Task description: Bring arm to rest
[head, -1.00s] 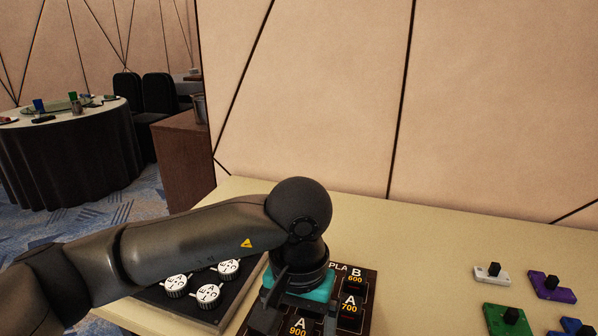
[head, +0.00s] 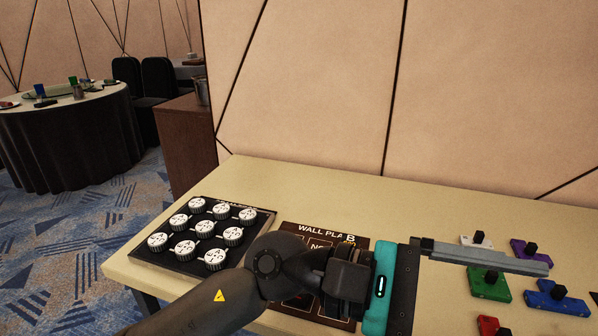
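My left arm comes in from the bottom, with its wrist over the table (head: 300,187) and the turquoise-banded gripper body turned to the right. One long grey finger of my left gripper (head: 485,257) points right, above the coloured pieces. The other finger does not show, so its opening cannot be told. I see nothing held along the visible finger. My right gripper is not in view.
A black panel with several white dials (head: 203,229) lies left of the arm. A dark "WALL PLA..." board (head: 300,236) is partly hidden under the wrist. Coloured pieces with black knobs, including a purple one (head: 531,251) and a blue one (head: 558,297), lie at right.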

